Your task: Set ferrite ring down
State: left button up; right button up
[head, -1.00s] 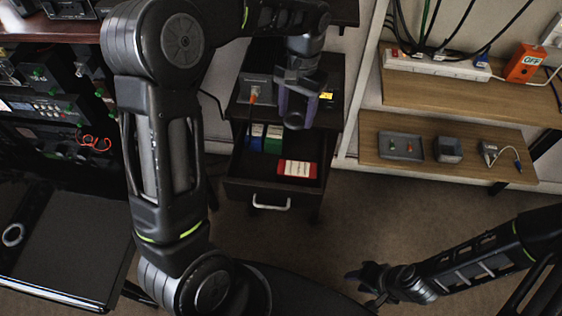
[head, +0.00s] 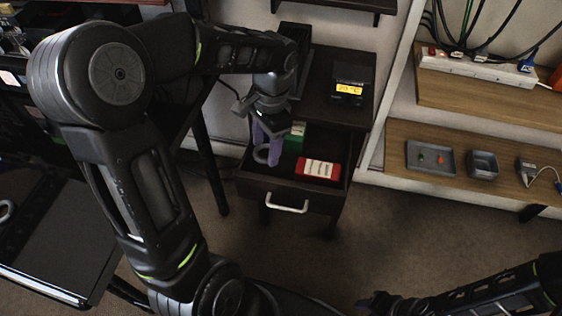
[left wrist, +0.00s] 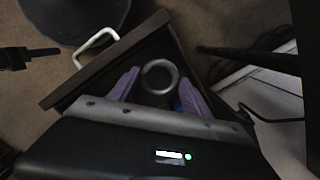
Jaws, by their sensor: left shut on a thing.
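The ferrite ring, a grey ring, shows at my left gripper's tips in the head view (head: 256,155) and in the left wrist view (left wrist: 144,77). My left gripper (head: 266,152), with purple fingers, is shut on it. In the left wrist view the ring sits between the fingertips of my left gripper (left wrist: 160,82). The gripper points down over the left part of an open dark drawer (head: 262,188). I cannot tell whether the ring touches the drawer floor. My right gripper (head: 374,302) is low at the bottom of the head view, away from the drawer; its jaws are unclear.
A red box (head: 317,168) and a green box (head: 296,136) lie in the drawer, right of and behind my left gripper. The drawer's white handle (head: 287,205) faces front. On the right, a wooden shelf (head: 404,178) holds a grey tray (head: 432,170) and a small container (head: 483,164).

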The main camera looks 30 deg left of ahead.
pick_arm(q)
send_over(268, 174)
notch_tip(268, 174, down, 4)
jog(key=shift+a+f+b, duration=0.1)
jog(key=shift+b, duration=0.2)
jog(key=shift+f, duration=0.1)
jog(key=shift+f+b, duration=0.35)
jog(key=shift+f, duration=1.45)
jog(key=shift+f, duration=0.15)
jog(key=o, duration=1.2)
jog(key=shift+c, duration=0.2)
